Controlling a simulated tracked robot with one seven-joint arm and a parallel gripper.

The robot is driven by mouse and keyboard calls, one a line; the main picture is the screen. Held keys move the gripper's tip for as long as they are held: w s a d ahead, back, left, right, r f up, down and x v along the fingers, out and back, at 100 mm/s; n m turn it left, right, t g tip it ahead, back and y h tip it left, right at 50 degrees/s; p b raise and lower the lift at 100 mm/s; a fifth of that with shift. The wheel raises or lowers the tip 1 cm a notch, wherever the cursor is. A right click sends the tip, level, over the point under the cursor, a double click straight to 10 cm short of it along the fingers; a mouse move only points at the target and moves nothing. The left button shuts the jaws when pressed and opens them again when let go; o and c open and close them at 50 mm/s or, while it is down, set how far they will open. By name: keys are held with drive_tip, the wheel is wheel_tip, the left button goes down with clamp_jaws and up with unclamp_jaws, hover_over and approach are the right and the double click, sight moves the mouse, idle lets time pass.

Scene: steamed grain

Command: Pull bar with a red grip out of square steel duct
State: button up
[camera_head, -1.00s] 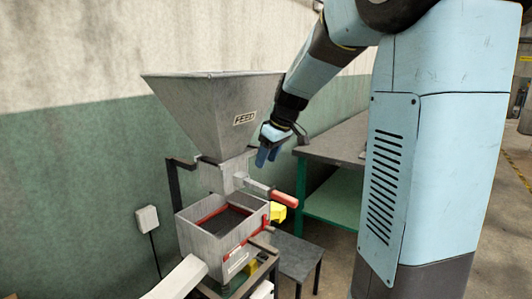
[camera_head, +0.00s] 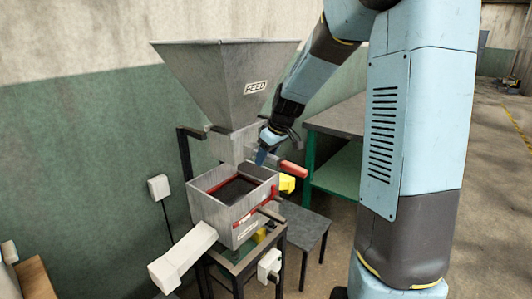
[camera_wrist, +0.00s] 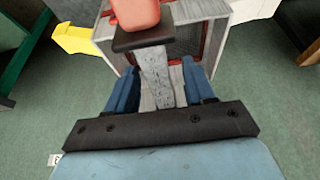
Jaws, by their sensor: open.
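The red grip (camera_head: 292,169) is on the outer end of a grey bar that sticks out to the right from the square steel duct (camera_head: 226,146) below the feed hopper. My gripper (camera_head: 262,157) is at the bar, between the duct and the red grip, and hides part of the bar. In the wrist view the grey bar (camera_wrist: 156,78) runs between my two open blue fingers (camera_wrist: 159,85), with a gap on each side. A dark collar (camera_wrist: 143,38) and the red grip (camera_wrist: 135,12) lie beyond the fingertips. I cannot tell whether the fingertips reach down past the bar.
The steel hopper (camera_head: 225,80) rises above the duct, close to my arm. An open box with a red-edged inside (camera_head: 216,212) stands below, with a white chute at its front. A yellow part (camera_head: 287,183) sits under the grip. A bench (camera_head: 340,115) stands to the right.

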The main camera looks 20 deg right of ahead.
sight(303, 170)
clamp_jaws()
idle(1.0)
drive_tip(key=shift+s+d, duration=1)
drive_tip(key=shift+s, duration=0.35)
drive_tip(key=shift+s+d, duration=0.95)
drive_tip(key=shift+s, duration=0.4)
drive_tip(key=shift+s+d, duration=1)
drive_tip(key=shift+s, duration=0.35)
drive_tip(key=shift+s, duration=0.1)
drive_tip(key=shift+s+d, duration=1.15)
drive_tip(key=shift+s, duration=0.25)
